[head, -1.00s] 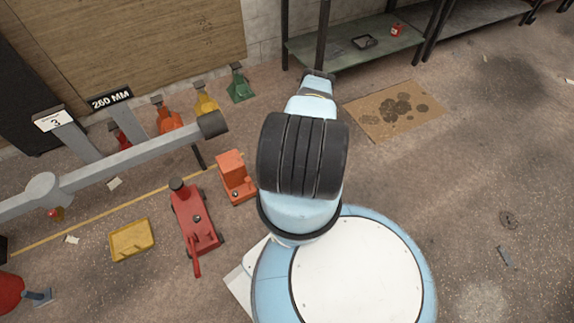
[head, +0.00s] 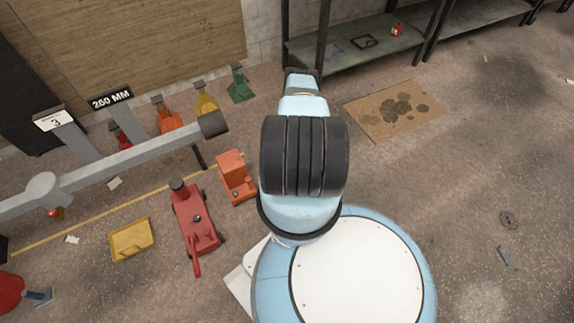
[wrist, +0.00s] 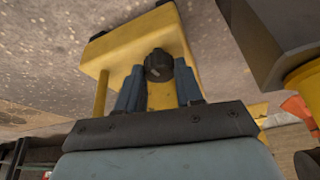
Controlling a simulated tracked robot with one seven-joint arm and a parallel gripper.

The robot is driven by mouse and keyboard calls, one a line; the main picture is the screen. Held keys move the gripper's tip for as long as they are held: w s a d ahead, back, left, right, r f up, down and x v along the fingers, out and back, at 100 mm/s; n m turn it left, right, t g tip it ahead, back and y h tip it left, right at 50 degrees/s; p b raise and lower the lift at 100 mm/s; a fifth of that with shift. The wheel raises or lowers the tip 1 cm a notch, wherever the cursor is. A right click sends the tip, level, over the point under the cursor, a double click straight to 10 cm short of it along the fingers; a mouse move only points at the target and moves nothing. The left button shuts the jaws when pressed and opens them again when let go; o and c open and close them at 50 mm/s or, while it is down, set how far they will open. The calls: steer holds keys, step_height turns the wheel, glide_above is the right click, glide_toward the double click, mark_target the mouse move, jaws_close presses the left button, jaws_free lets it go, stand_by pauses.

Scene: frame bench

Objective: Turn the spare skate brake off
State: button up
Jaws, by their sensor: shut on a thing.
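In the wrist view, a dark round knob (wrist: 158,65) with a pale mark on its face sits in front of a yellow body (wrist: 130,45). My gripper (wrist: 158,82) has its blue fingers on either side of the knob and is shut on it. The wrist view does not clearly show which way the knob is turned. In the head view my arm points away toward the wall and hides the gripper and the knob. I cannot tell which yellow thing of the head view, if any, this is.
A grey beam (head: 130,160) runs at the left, with orange (head: 235,178) and red (head: 197,222) floor units and a yellow tray (head: 132,240) near it. Coloured stands line the wall, one green (head: 240,88). A shelf (head: 370,45) stands behind. The floor at right is mostly clear.

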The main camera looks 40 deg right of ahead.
steer(key=shift+a+m, duration=0.2)
steer(key=shift+m, duration=0.6)
steer(key=o, duration=1)
steer(key=shift+d, duration=0.1)
steer(key=shift+r, duration=0.1)
steer(key=v, duration=1.3)
steer(key=shift+w+a+r, duration=0.1)
steer(key=shift+a+r, duration=0.1)
steer(key=shift+a, duration=0.2)
